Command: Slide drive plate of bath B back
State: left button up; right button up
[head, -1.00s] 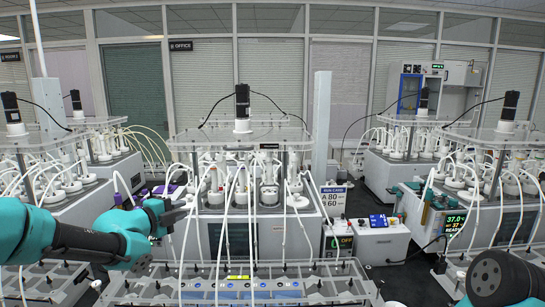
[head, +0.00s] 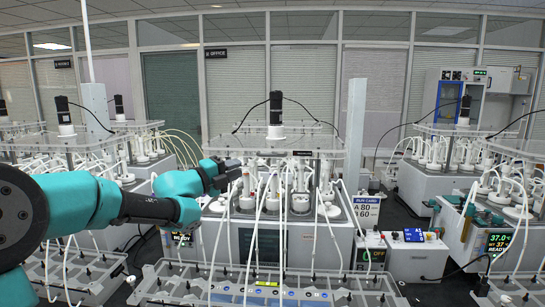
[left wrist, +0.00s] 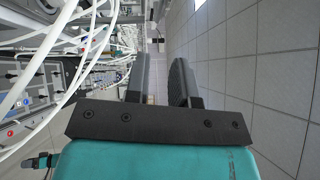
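The middle bath (head: 300,245) stands ahead in the head view, with a clear drive plate (head: 310,146) on posts above its white-capped bottles. A black motor (head: 276,108) stands upright on the plate. Similar baths stand at left and right; I cannot read which is bath B. My left gripper (head: 231,172) is at the plate's front left side, near the bottle tops; I cannot tell whether it touches anything. In the left wrist view its two dark fingers (left wrist: 161,75) are apart with nothing seen between them. My right gripper is not in view.
White tubes (head: 256,230) hang down the middle bath's front to a long grey rack (head: 270,282). A run card sign (head: 366,209) and a small white box unit (head: 416,257) stand to its right. Floor shows between the baths.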

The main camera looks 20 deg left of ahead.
aim_at(272, 155)
pick_arm(q)
jog(key=x, duration=1.4)
jog(key=shift+w+d, duration=0.1)
jog(key=shift+w, duration=0.05)
grip_shut()
